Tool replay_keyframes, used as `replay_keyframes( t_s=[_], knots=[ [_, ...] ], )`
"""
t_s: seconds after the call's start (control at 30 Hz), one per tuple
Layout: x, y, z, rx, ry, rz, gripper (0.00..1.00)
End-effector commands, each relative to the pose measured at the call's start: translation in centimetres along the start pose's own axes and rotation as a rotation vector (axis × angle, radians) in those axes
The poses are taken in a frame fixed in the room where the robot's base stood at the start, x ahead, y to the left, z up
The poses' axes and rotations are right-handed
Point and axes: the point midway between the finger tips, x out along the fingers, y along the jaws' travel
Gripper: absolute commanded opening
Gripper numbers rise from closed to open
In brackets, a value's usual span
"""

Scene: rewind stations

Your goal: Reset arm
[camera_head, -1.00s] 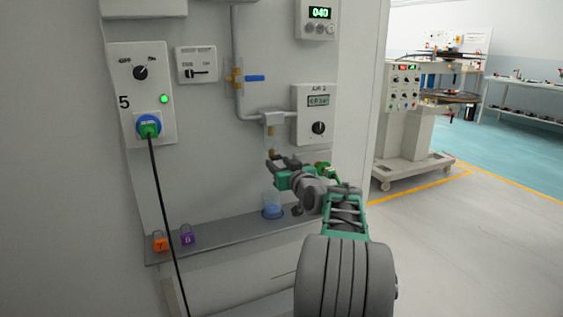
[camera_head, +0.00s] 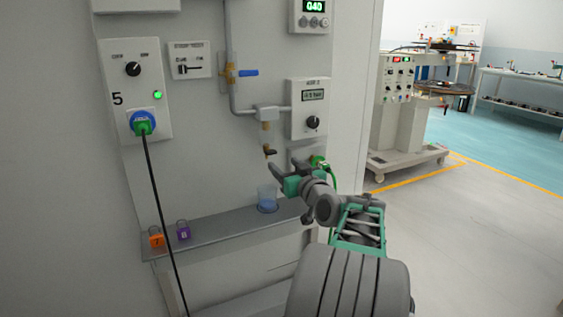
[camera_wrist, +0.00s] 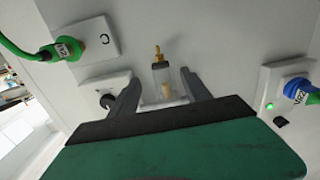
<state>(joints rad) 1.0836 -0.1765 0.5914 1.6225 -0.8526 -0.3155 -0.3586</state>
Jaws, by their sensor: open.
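My gripper (camera_head: 272,165) is in front of the wall panel, right of the brass tap and above the shelf, with the arm reaching up from the lower right. In the wrist view its two dark fingers (camera_wrist: 161,98) stand apart with nothing between them touching; the brass outlet and its clear block (camera_wrist: 160,72) show beyond the gap. The same pipe fitting (camera_head: 267,117) hangs above the gripper in the head view. Part of the panel behind the gripper is hidden.
A narrow shelf (camera_head: 215,234) carries a clear cup (camera_head: 267,198), an orange padlock (camera_head: 156,238) and a purple padlock (camera_head: 183,231). A machine cart (camera_head: 397,130) stands right; floor between is clear.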

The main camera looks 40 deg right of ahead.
Motion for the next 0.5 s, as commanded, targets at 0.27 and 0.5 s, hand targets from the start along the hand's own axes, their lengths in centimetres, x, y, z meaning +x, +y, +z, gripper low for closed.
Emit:
replay_keyframes(
  t_s=[0.27,0.5],
  knots=[
    [0.1,0.0,0.0,0.000,0.000,0.000,0.56],
    [0.8,-9.3,-4.3,-0.006,-0.195,-0.115,0.56]
  ],
)
